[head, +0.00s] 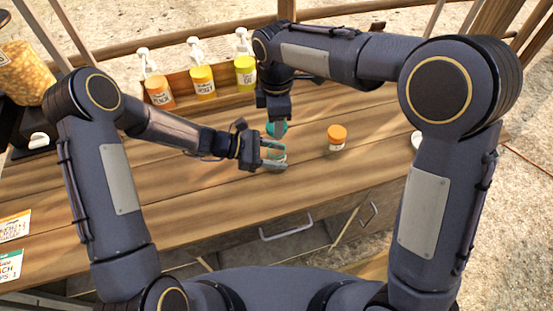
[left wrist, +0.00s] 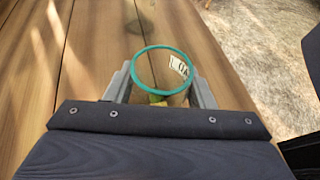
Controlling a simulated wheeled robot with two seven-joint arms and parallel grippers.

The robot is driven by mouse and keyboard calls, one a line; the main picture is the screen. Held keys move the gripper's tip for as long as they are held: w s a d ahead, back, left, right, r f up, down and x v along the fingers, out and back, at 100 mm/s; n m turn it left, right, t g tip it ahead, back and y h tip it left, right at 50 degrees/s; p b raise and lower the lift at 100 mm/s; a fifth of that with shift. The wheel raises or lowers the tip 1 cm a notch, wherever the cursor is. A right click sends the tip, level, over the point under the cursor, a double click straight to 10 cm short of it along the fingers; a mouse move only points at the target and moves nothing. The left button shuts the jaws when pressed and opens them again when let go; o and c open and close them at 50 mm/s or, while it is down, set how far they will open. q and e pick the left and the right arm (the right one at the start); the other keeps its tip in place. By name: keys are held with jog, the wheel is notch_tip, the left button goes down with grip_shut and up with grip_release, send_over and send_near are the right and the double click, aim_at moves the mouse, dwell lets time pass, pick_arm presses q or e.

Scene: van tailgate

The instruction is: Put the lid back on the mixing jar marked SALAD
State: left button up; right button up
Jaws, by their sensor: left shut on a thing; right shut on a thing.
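A clear jar with a teal rim (left wrist: 160,50) stands open between the fingers of my left gripper (left wrist: 160,88), which is shut on it. Part of a white label (left wrist: 179,66) with dark letters shows on the jar; the full word cannot be read. In the head view the jar (head: 278,156) is on the wooden counter, partly hidden by the left gripper (head: 272,156). My right gripper (head: 275,118) points down just behind and above the jar, shut on a teal lid (head: 277,129). The lid is apart from the jar.
A small jar with an orange lid (head: 337,134) stands on the counter (head: 190,195) to the right. Cards (head: 10,265) lie at the far left. The counter's front middle is clear.

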send_over(276, 157)
jog(key=w, duration=0.2)
jog(key=shift+w+f, duration=0.15)
jog(key=shift+f, duration=2.4)
jog(key=shift+f, duration=0.1)
jog(key=shift+f, duration=0.75)
jog(key=shift+f, duration=0.6)
